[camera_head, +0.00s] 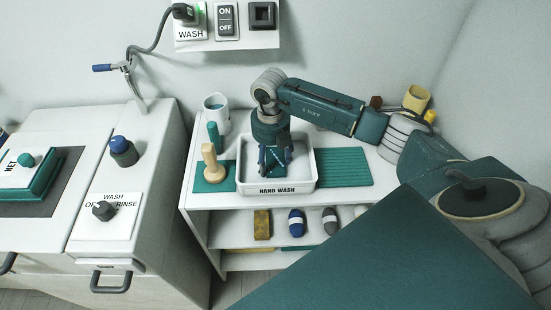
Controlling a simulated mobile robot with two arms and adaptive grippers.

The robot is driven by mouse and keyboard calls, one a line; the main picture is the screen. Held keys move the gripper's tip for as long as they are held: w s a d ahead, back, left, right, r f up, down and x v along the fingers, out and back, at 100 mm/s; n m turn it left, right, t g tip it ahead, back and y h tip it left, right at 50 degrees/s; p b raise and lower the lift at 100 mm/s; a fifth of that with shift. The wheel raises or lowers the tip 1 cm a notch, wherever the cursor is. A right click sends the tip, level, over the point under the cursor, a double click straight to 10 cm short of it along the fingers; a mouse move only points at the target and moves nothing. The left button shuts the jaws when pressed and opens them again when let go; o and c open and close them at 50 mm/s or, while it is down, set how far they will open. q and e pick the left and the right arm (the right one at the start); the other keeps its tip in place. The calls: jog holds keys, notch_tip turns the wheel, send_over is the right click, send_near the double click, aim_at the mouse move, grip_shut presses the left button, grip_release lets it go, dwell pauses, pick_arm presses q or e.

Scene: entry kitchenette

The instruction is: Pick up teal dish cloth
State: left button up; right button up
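A white tub (308,180) labelled HAND WASH stands on the white shelf unit. My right gripper (275,160) reaches down into it from above, its dark fingers close to the tub floor. A small teal patch, likely the teal dish cloth (276,155), shows between and behind the fingers. The fingers and wrist hide most of it. I cannot tell whether the fingers are closed on it or only around it. My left gripper is not in view.
A ribbed teal mat (343,167) lies right of the tub. A beige-handled tool (210,160), a teal bottle (215,138) and a white mug (216,112) stand at its left. A yellow cup (416,98) is at the back right. A cabinet with knobs (123,152) stands left.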

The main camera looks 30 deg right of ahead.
jog(key=shift+c, duration=1.2)
jog(key=shift+r, duration=0.1)
